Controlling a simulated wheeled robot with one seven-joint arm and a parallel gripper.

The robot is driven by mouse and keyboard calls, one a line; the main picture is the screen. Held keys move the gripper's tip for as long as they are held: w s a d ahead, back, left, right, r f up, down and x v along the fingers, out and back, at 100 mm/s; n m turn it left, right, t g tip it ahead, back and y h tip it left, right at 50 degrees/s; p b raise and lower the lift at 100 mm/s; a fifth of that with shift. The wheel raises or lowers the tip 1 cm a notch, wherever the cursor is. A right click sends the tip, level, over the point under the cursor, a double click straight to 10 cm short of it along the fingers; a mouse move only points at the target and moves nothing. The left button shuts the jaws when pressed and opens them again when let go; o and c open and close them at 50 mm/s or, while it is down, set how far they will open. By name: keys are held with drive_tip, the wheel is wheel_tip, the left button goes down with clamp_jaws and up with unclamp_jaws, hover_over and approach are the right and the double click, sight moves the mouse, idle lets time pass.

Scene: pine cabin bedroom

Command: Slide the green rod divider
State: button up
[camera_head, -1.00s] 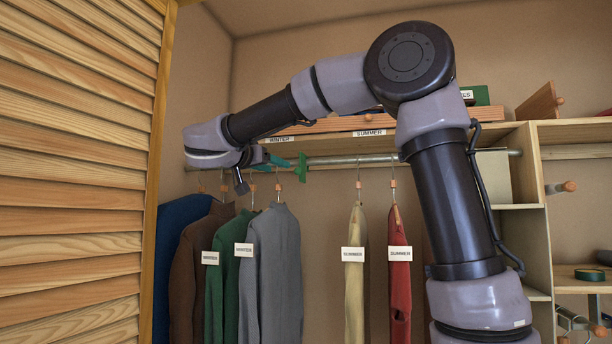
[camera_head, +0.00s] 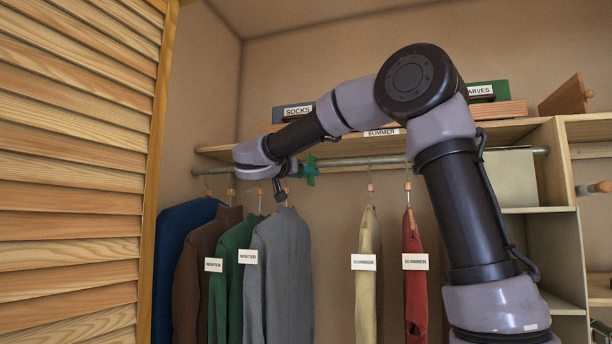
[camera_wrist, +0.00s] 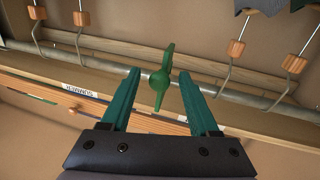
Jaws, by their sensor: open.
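The green rod divider (camera_head: 309,170) sits on the metal closet rod (camera_head: 347,162), just right of the grey garment's hanger. In the wrist view the divider (camera_wrist: 160,78) stands on the rod between the two teal fingers of my gripper (camera_wrist: 160,84). The fingers are open, one on each side of it, with a gap to each. In the head view my gripper (camera_head: 291,170) is at the rod, mostly hidden behind my wrist.
Winter-tagged garments (camera_head: 277,262) hang left of the divider. Summer-tagged yellow (camera_head: 367,285) and red (camera_head: 415,290) garments hang to its right. The rod between is bare. A shelf (camera_head: 507,132) runs above. A louvred door (camera_head: 80,180) stands at left.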

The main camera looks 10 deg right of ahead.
drive_tip(key=shift+w+d, duration=0.3)
drive_tip(key=shift+w, duration=0.05)
drive_tip(key=shift+c, duration=0.3)
clamp_jaws()
idle(1.0)
